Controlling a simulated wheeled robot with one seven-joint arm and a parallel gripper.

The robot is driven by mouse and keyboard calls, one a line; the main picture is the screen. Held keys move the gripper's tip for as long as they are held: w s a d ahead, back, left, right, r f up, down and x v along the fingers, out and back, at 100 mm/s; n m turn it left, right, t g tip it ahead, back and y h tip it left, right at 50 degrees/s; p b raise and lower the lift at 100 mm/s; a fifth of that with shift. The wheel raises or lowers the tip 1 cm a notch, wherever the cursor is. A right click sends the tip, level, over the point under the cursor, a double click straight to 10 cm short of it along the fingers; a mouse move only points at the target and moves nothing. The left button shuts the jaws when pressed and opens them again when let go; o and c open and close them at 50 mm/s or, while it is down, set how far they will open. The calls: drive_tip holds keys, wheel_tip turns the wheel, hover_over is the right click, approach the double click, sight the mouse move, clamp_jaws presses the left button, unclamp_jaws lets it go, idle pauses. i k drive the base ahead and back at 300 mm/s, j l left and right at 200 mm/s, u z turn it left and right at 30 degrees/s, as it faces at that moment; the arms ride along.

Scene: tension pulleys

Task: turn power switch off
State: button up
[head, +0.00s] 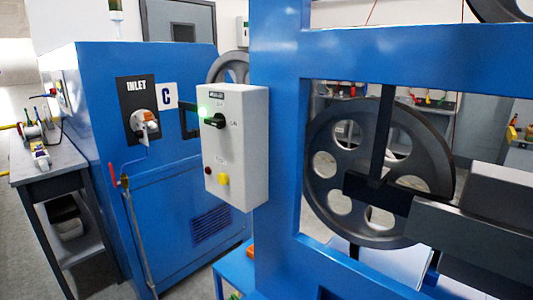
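A light grey control box (250,150) is mounted at the left side of a blue machine frame. On its front face is a black rotary switch (216,121), with its handle lying roughly sideways. Small labels stand above and to the right of the switch, too small to read surely. A green lamp (203,110) glows just to its upper left. Lower on the box are a yellow button (223,179) and a small dark red one (208,170). I cannot make out my gripper in the head view, and nothing visibly touches the switch.
The blue frame (275,120) and a large grey pulley wheel (325,205) fill the right, with dark grey bars before the wheel. A blue cabinet (90,140) marked INLET and C stands behind left. A dark bench (50,160) holds small items at far left.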

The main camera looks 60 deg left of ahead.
sight(219, 121)
drive_tip(key=k+u, duration=0.35)
drive_tip(key=k+j+u, duration=0.1)
drive_tip(key=u, duration=0.3)
drive_tip(key=l+u, duration=0.2)
drive_tip(key=u, duration=0.2)
drive_tip(key=l+u, duration=0.2)
drive_tip(key=u, duration=0.25)
drive_tip(key=k+l+u, duration=0.1)
drive_tip(key=u, duration=0.3)
drive_tip(key=l, duration=0.1)
